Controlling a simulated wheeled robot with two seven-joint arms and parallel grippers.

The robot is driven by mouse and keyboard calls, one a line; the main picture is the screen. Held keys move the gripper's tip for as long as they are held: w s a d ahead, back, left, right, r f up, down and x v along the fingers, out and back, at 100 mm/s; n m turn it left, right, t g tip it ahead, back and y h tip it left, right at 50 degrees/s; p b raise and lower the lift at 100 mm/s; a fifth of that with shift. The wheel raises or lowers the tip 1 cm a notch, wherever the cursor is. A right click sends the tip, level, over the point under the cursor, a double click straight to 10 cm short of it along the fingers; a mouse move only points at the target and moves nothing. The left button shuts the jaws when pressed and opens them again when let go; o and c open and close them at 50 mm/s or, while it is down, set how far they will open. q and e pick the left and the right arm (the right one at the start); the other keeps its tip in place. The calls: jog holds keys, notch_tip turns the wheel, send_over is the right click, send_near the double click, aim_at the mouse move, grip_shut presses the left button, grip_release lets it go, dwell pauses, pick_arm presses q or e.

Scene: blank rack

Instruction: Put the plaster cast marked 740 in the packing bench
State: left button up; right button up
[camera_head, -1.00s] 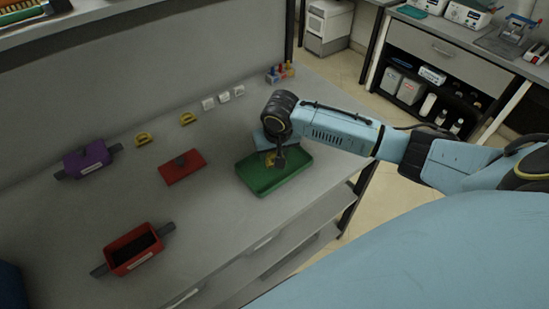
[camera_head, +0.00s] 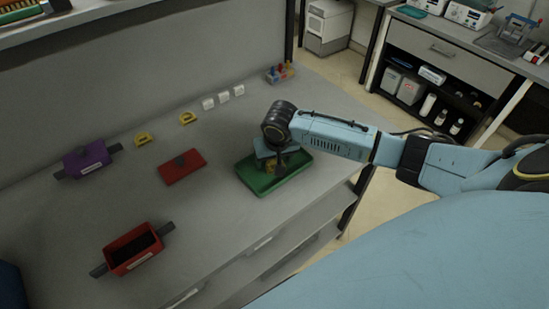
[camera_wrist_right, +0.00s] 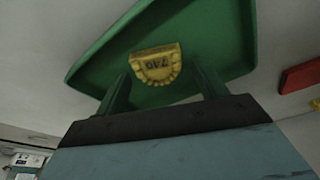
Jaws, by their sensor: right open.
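The yellow plaster cast marked 740 (camera_wrist_right: 156,64) lies in the green tray (camera_head: 262,187) on the grey bench (camera_head: 215,230). Its number shows upside down in the right wrist view. My right gripper (camera_wrist_right: 163,88) is open over the tray, with one finger toward each side of the cast. I see no contact between fingers and cast. In the head view my right wrist and gripper (camera_head: 278,165) hide most of the cast. My left gripper is not in view. Which surface is called the packing bench, I cannot tell.
Two other yellow casts (camera_head: 143,139) (camera_head: 187,118) lie toward the back. A purple box (camera_head: 88,159), a red lid (camera_head: 182,167) and an open red box (camera_head: 132,250) stand to the left. Several small white blocks (camera_head: 223,97) and a coloured rack (camera_head: 280,73) are behind.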

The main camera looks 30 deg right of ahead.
jog(key=d+p+v, duration=0.1)
jog(key=v, duration=1.1)
jog(key=shift+a+r, duration=0.15)
jog(key=shift+a, duration=0.35)
